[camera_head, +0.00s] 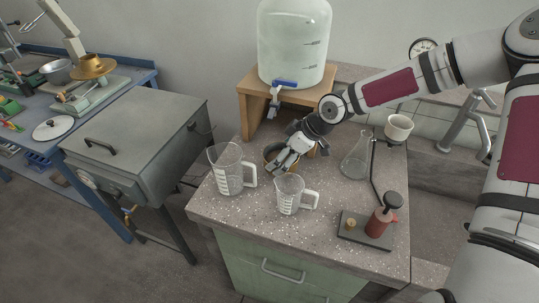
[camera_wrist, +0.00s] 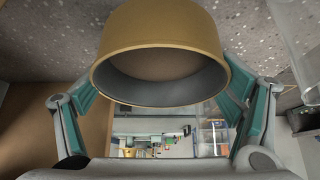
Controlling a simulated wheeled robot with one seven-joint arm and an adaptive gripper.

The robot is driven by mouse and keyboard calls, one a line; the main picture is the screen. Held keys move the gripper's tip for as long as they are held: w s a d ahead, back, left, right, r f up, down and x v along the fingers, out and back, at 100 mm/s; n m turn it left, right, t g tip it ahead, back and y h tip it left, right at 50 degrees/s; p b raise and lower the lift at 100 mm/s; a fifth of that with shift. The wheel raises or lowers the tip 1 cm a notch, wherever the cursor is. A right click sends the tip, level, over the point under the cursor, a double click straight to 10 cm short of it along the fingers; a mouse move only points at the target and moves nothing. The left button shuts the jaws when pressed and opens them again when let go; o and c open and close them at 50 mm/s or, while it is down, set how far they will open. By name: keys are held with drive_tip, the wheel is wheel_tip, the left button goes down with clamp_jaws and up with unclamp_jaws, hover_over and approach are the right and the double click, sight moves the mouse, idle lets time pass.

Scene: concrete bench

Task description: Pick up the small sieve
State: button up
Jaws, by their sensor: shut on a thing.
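The small sieve (camera_wrist: 160,35) is a short brass-coloured ring with a grey inner wall. It fills the upper middle of the wrist view, between the two fingers of my gripper (camera_wrist: 160,88), which is shut on it. In the head view my gripper (camera_head: 284,158) is over the speckled bench top, and part of the sieve (camera_head: 271,150) shows as a brown rim behind the fingers. The gripper hides the rest of it. I cannot tell whether the sieve touches the bench top or is just above it.
A large measuring jug (camera_head: 228,172) and a smaller one (camera_head: 289,194) stand close in front. A wooden stand (camera_head: 252,104) bears a water tank (camera_head: 293,45) behind. A flask (camera_head: 356,158), a white cup (camera_head: 398,127) and a red-brown dispenser (camera_head: 379,224) are at the right.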

drive_tip(key=s+d, duration=0.1)
drive_tip(key=d, duration=0.3)
drive_tip(key=s+d, duration=0.2)
drive_tip(key=d, duration=0.2)
drive_tip(key=s+d, duration=0.2)
drive_tip(key=d, duration=0.3)
drive_tip(key=shift+s+r, duration=0.1)
drive_tip(key=shift+s, duration=0.1)
